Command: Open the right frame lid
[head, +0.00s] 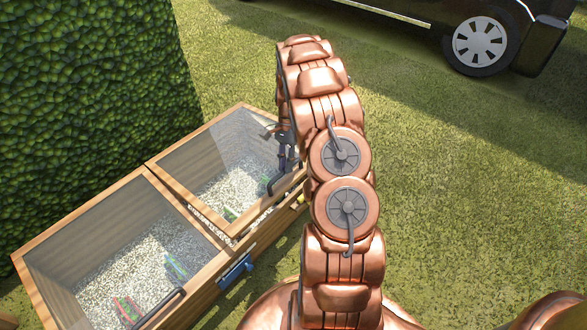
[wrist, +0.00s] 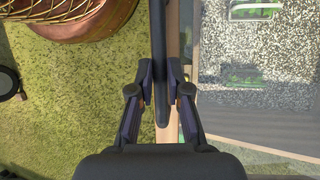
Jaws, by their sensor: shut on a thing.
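The right frame lid (head: 222,160) is a glass pane in a wooden border on the farther right box in the head view. Its front edge looks slightly raised, with a thin strip of gravel showing below it. Its dark bar handle (head: 266,187) is at the front edge, partly hidden by my arm. My gripper (head: 286,150) is at this handle, its fingers partly hidden. In the wrist view the handle (wrist: 159,45) runs between the fingers of my gripper (wrist: 161,92), which are shut on it. The lid's glass (wrist: 235,121) lies to the right there.
The left frame (head: 105,235) stands beside it with its lid down. A blue latch (head: 236,270) is on the front wall. A tall hedge (head: 80,90) rises behind the left side. A parked vehicle (head: 480,42) is at the top right. Open grass (head: 470,190) lies to the right.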

